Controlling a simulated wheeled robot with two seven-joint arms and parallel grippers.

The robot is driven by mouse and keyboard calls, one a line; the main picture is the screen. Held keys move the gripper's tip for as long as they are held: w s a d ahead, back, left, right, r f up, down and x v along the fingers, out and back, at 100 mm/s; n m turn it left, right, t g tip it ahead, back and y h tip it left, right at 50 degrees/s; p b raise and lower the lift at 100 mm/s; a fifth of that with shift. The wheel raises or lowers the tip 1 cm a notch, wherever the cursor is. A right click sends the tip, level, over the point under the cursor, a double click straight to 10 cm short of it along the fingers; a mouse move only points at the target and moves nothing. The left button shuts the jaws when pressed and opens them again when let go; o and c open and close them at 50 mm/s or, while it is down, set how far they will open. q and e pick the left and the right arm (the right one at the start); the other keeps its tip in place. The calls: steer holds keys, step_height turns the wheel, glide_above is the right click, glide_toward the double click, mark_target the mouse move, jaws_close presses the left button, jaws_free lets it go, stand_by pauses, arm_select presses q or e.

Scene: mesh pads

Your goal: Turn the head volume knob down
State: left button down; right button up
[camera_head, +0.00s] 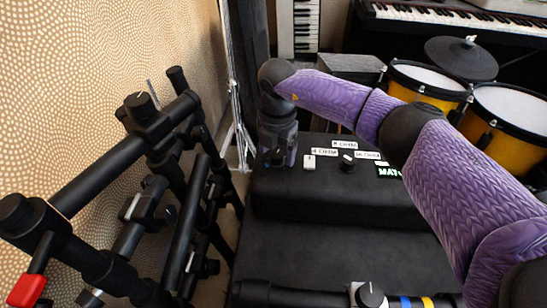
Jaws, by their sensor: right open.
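A black amplifier head (335,200) sits in the middle of the view. Its top carries a white switch (309,162), a dark round knob (347,161), small white ohm labels (344,144) and a lit green sign (388,171). My right arm, purple, comes in from the right and bends down at the head's back left corner. There my right gripper (278,156) points down, open, around or just above a small dark knob (277,157). The fingers partly hide this knob, and I cannot tell whether they touch it. My left gripper is not in view.
A black tubular rack (95,168) with a red clip (27,290) fills the left side. Yellow drums (430,80), a cymbal (461,58) and a keyboard (455,14) stand behind. A banded black tube (415,302) with a knob (369,295) lies at the front.

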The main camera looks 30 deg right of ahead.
steer(key=shift+f, duration=0.25)
jaws_close()
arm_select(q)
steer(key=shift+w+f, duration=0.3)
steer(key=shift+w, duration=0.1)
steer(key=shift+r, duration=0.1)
